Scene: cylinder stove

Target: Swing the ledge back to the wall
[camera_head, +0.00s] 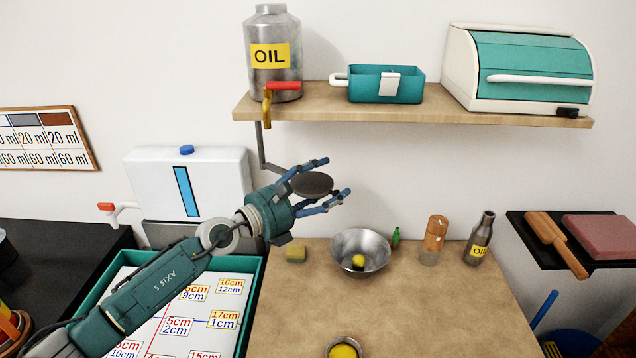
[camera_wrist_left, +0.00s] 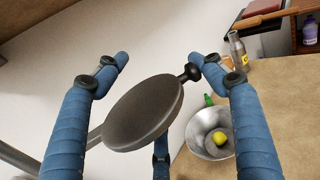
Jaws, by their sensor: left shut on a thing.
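The ledge (camera_head: 312,184) is a small dark round disc on a grey jointed arm below the wooden shelf. In the wrist view the disc (camera_wrist_left: 145,110) fills the middle, tilted in the picture, with a small dark knob at its right edge. My left gripper (camera_head: 337,176) has its blue fingers around the disc and is shut on it. In the wrist view two fingers flank the disc and a third shows below it. Exact finger contact is hard to see. My right gripper is not in view.
The shelf (camera_head: 350,108) above bears an oil canister (camera_head: 270,80), a teal tin (camera_head: 386,85) and a bread box (camera_head: 530,70). A white tank (camera_head: 187,175) stands left. Below are a metal bowl (camera_head: 375,243), a sponge (camera_head: 296,252) and bottles. Air right of the disc is free.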

